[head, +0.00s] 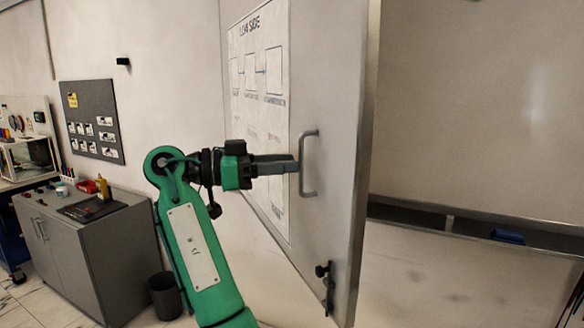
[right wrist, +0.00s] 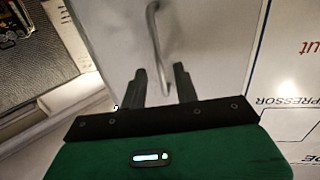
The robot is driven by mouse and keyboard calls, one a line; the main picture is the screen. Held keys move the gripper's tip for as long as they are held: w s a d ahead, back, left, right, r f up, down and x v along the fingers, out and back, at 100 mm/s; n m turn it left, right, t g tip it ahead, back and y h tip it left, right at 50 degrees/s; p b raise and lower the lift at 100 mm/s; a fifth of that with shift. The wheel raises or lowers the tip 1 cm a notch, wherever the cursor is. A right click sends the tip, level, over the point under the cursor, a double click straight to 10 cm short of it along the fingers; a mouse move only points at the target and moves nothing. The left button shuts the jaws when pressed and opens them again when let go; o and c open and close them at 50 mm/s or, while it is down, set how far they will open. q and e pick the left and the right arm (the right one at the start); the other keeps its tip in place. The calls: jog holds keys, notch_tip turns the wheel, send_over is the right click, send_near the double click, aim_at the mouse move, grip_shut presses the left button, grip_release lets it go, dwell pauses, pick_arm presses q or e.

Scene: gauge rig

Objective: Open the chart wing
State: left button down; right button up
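The chart wing (head: 335,90) is a tall pale panel with a "LOW SIDE" chart (head: 262,85) on it. It stands at an angle, with its long edge facing right. A grey bar handle (head: 308,192) is on its face; it also shows in the right wrist view (right wrist: 156,35). My right gripper (head: 293,163) is at the handle's middle. In the right wrist view its two fingers (right wrist: 161,85) are apart, with the bar in line with the gap between them. I cannot tell whether they touch it. My left gripper is not in view.
A small dark latch (head: 326,275) sits low on the panel. Behind it is a pale board with a ledge (head: 480,227) holding a blue item (head: 508,236). A grey cabinet (head: 95,255) and a dark bin (head: 165,296) stand at left. The floor at lower right looks clear.

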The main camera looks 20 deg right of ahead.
jog(key=a, duration=0.2)
jog(key=w+a+b, duration=0.1)
jog(key=a, duration=0.2)
jog(key=shift+a, duration=0.1)
jog(key=shift+c, duration=0.2)
